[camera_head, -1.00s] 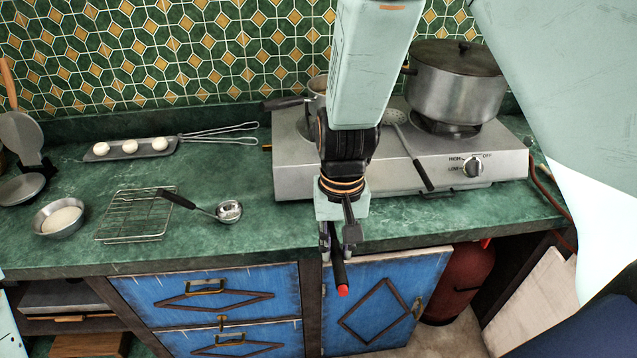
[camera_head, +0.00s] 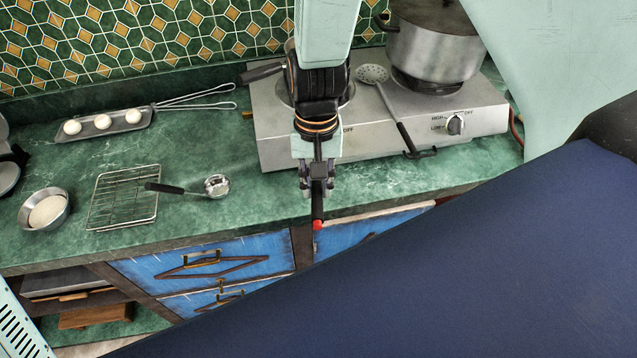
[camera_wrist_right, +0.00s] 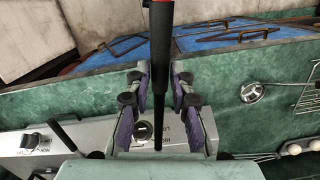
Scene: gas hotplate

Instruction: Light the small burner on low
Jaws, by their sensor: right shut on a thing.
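The steel gas hotplate (camera_head: 385,142) stands on the green counter. Its right knob (camera_head: 455,124) has HIGH, LOW and OFF marks. In the wrist view this knob (camera_wrist_right: 32,140) is at the left, and the left knob (camera_wrist_right: 143,130) shows beyond the fingers, partly covered. In the head view my right arm hides the left knob and most of the left burner. My right gripper (camera_head: 317,186) is shut on a black stick-like lighter with a red tip (camera_head: 318,224), pointing down in front of the counter edge. The lighter (camera_wrist_right: 160,60) runs between the fingers. My left gripper is not in view.
A lidded pot (camera_head: 435,50) stands on the right burner. A skimmer (camera_head: 372,75) lies across the hotplate. A ladle (camera_head: 215,186), wire rack (camera_head: 122,205), bowl (camera_head: 45,212) and tray of eggs (camera_head: 125,120) occupy the left counter. A dark blue surface covers the lower right.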

